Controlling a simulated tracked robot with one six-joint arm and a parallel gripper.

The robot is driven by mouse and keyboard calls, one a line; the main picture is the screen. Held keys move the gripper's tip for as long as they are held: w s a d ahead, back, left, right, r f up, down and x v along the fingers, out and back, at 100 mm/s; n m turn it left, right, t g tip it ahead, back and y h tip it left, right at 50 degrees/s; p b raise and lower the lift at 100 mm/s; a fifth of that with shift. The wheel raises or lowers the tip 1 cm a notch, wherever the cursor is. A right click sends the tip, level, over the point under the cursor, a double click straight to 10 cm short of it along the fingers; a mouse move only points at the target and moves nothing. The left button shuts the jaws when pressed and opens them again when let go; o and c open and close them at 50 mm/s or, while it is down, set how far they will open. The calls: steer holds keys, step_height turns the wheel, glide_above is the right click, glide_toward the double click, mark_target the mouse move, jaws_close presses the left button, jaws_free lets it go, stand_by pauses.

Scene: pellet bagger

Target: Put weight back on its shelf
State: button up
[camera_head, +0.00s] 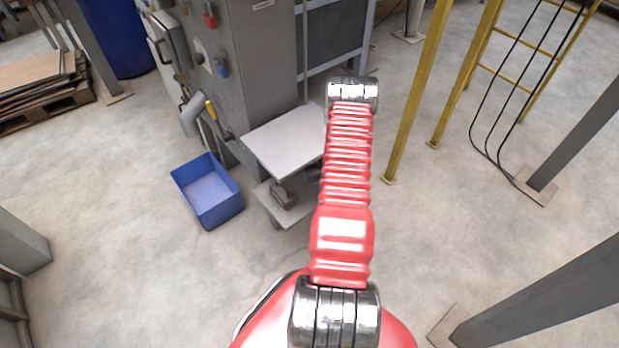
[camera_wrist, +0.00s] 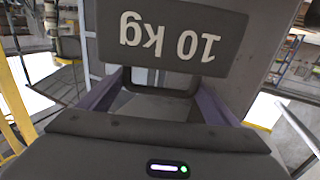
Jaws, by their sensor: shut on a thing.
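The weight (camera_wrist: 172,38) is a dark grey block marked "10 kg"; the lettering reads upside down in the wrist view. My gripper (camera_wrist: 162,88) is shut on it, with a finger on each side of the weight's handle part. In the head view my red arm reaches forward, and the gripper and held weight cannot be made out. A small stand has a pale top (camera_head: 283,140) and a lower shelf (camera_head: 291,212). A small grey object (camera_head: 283,193) sits on the lower shelf; I cannot tell what it is. My arm hides the stand's right side.
A blue bin (camera_head: 208,190) stands on the floor left of the stand. A grey machine cabinet (camera_head: 258,75) rises behind it. Yellow posts (camera_head: 418,90) stand to the right, with grey columns (camera_head: 545,300) farther right. Floor in front of the bin is clear.

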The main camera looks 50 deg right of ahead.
steer(key=shift+d, duration=0.15)
steer(key=shift+s+f, duration=0.1)
steer(key=shift+f, duration=2.65)
steer(key=shift+f, duration=0.15)
steer(key=shift+f, duration=1.95)
steer(key=o, duration=2)
steer(key=shift+f, duration=0.2)
steer(key=shift+r, duration=0.1)
